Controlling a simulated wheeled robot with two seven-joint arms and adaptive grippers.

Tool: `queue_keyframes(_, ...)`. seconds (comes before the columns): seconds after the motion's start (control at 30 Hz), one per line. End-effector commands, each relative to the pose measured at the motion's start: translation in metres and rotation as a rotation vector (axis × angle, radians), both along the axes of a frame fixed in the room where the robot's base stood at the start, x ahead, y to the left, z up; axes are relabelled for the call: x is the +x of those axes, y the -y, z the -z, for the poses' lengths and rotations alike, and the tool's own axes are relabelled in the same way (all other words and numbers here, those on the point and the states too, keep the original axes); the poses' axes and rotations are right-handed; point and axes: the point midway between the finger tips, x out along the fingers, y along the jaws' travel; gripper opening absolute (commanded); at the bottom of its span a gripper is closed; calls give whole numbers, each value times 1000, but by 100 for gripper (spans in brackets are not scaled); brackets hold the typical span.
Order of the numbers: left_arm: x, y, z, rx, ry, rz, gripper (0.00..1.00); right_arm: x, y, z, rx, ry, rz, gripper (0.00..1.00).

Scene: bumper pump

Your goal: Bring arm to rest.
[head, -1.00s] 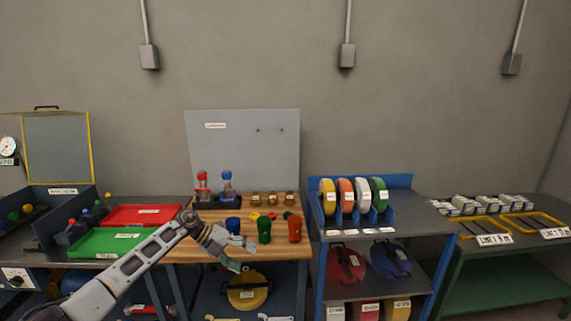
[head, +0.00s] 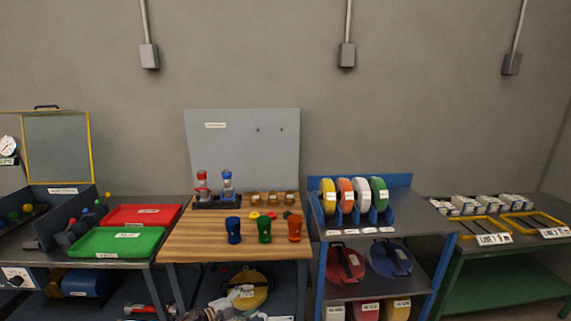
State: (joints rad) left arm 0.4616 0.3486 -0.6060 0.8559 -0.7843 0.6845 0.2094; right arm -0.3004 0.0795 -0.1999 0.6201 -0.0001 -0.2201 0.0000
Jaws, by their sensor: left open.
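My left gripper (head: 240,301) shows at the bottom edge of the head view, low in front of the wooden-topped bench (head: 190,243). It is open, and no object shows held in it. Most of my left arm is out of the picture. My right gripper is not in view.
A green tray (head: 117,242) and a red tray (head: 145,215) lie on the left bench. Small red and yellow pieces lie behind the cups. A yellow round item (head: 256,289) is on the shelf below. A blue rack (head: 317,250) stands right. The wooden top's front is clear.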

Motion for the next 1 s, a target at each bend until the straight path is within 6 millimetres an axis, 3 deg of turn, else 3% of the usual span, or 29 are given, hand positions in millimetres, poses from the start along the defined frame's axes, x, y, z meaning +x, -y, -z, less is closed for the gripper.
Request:
queue_keyframes(0.03,-8,-5,19,-18,-37,-49,71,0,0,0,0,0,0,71)
queue_keyframes(0.27,-43,-33,97,-74,-198,-274,71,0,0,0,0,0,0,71)
queue_keyframes(0.47,-90,-59,167,-98,-352,-460,71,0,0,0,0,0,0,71)
queue_keyframes(0.77,-179,-91,258,-99,-578,-695,71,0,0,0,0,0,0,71)
queue_keyframes(1.0,-263,-110,319,-81,-757,-855,71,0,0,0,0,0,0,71)
